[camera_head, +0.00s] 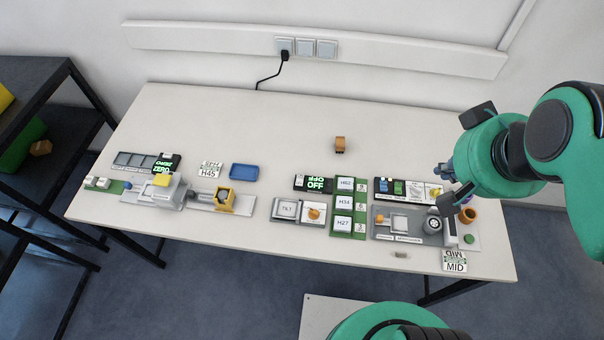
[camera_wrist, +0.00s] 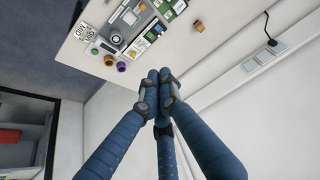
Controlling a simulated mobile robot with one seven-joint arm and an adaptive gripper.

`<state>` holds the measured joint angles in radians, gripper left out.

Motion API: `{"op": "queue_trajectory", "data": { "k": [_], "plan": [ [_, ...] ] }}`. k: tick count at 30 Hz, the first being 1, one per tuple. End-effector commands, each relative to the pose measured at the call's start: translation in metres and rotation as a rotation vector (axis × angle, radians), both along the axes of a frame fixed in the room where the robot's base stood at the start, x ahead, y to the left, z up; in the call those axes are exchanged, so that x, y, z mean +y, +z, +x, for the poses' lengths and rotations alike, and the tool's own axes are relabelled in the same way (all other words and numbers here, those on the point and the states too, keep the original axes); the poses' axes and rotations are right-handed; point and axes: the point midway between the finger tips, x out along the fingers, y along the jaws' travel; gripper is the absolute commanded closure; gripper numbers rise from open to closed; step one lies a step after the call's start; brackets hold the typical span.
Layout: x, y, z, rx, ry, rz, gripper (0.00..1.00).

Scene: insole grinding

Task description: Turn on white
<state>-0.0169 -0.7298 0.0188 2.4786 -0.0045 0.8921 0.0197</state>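The task's "white" may refer to a white part on the right-hand device; I cannot tell which. That device is a grey unit (camera_head: 402,237) with a dark round dial (camera_head: 434,225), an upright white piece (camera_head: 450,232), a brown ring-like part (camera_head: 467,214) and a green button (camera_head: 469,239). A panel (camera_head: 409,189) with black, blue, green and white fields lies behind it. My gripper (camera_head: 447,180) hovers above the right end of the table, near these parts, touching none. In the wrist view its blue fingers (camera_wrist: 159,74) meet at the tips, with nothing between them.
The white table (camera_head: 245,115) carries a middle unit with a lit OFF display (camera_head: 316,184), a left unit showing ZERO (camera_head: 165,165), a blue tray (camera_head: 244,171), a brown block (camera_head: 340,145) and a MID card (camera_head: 454,262). Its back half is mostly clear. A black shelf (camera_head: 50,85) stands left.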

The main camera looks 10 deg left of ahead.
Motion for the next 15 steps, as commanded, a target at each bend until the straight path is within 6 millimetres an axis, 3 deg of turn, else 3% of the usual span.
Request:
{"op": "queue_trajectory", "data": {
  "k": [8,15],
  "plan": [
    [0.020,-0.014,0.040,0.047,0.002,0.015,1.00],
    [0.052,-0.038,0.087,0.097,0.001,0.027,1.00]
  ]
}}
